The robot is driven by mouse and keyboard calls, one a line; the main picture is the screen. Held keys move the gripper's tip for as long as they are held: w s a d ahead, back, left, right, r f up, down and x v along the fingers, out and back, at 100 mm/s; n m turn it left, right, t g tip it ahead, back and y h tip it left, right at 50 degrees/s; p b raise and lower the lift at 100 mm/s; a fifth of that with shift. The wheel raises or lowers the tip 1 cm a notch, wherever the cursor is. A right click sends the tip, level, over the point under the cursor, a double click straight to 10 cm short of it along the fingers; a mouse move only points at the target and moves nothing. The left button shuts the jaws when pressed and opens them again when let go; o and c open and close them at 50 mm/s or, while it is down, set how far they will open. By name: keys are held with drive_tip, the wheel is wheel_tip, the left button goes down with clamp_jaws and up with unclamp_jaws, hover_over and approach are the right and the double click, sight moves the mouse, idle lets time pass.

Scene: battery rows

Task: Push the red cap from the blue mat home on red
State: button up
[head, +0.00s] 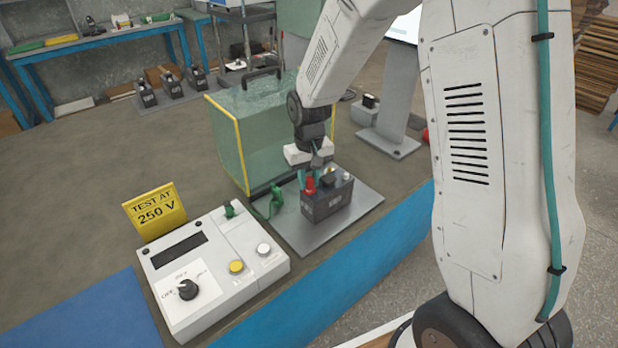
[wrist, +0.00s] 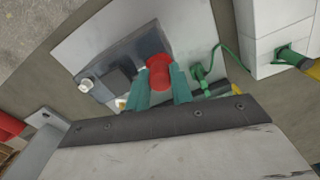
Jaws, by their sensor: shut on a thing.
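The red cap (head: 310,186) is upright at the near left end of the dark battery (head: 328,204). In the wrist view the red cap (wrist: 159,72) sits between the teal fingers of my gripper (wrist: 161,84), which are shut on it. My gripper (head: 311,174) points down over the battery in the head view. The red terminal is hidden by the cap, so I cannot tell how far down the cap is. A bare metal post (wrist: 86,85) shows at the other end of the battery. The blue mat (head: 85,315) lies at the lower left, with no cap visible on it.
The battery stands on a grey plate (head: 352,212). A green clip (head: 275,202) with a cable is at its left. A white tester (head: 212,268) with a yellow sign (head: 155,211) stands nearer. A clear yellow-edged guard (head: 228,145) rises behind. Several batteries are farther back.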

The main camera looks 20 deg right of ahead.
drive_tip(key=shift+f, duration=0.4)
idle(0.5)
drive_tip(key=o, duration=1.5)
drive_tip(key=shift+r, duration=0.1)
drive_tip(key=shift+r, duration=3.4)
